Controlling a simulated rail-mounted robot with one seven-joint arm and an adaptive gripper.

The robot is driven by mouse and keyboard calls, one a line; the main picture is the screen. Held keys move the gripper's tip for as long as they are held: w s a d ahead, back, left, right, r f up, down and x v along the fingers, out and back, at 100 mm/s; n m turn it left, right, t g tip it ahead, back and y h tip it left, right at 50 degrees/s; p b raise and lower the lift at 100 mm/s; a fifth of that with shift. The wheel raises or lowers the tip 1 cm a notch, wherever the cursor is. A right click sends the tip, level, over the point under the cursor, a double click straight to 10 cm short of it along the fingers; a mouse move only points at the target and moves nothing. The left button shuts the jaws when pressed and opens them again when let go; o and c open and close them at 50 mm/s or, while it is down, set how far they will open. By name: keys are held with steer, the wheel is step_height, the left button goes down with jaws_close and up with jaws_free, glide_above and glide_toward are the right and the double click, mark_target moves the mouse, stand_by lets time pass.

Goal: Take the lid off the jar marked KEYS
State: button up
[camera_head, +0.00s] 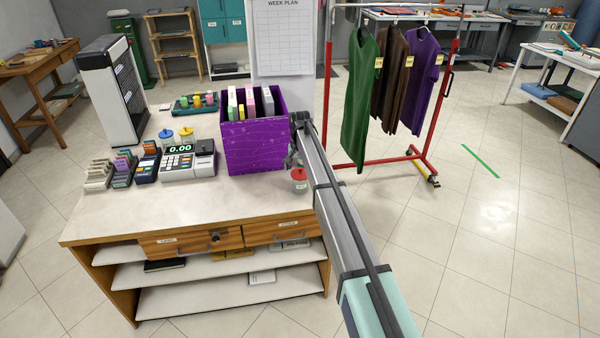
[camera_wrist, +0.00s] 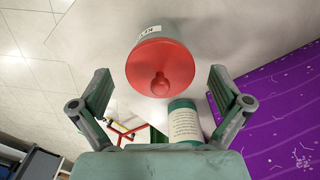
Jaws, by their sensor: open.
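A small grey jar (camera_head: 299,187) with a red lid (camera_head: 299,174) stands near the right edge of the counter. In the wrist view the red lid (camera_wrist: 160,68) and its round knob face me, and the jar (camera_wrist: 153,32) has a white label too small and turned to read surely. My gripper (camera_wrist: 160,76) is open, with one finger on each side of the lid and apart from it. In the head view my gripper (camera_head: 293,156) is just behind the jar, partly hidden by my arm. Two more jars, blue-lidded (camera_head: 165,134) and yellow-lidded (camera_head: 186,132), stand behind the cash register.
A purple box (camera_head: 258,147) with files stands left of my gripper. The cash register (camera_head: 188,160) and card holders are farther left. In the wrist view a labelled green-and-white cylinder (camera_wrist: 184,122) is close to the lid. The counter front (camera_head: 190,208) is clear.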

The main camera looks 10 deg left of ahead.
steer(key=shift+r, duration=0.1)
steer(key=c, duration=1.2)
steer(key=shift+s, duration=0.1)
steer(key=shift+c, duration=1)
steer(key=shift+c, duration=0.3)
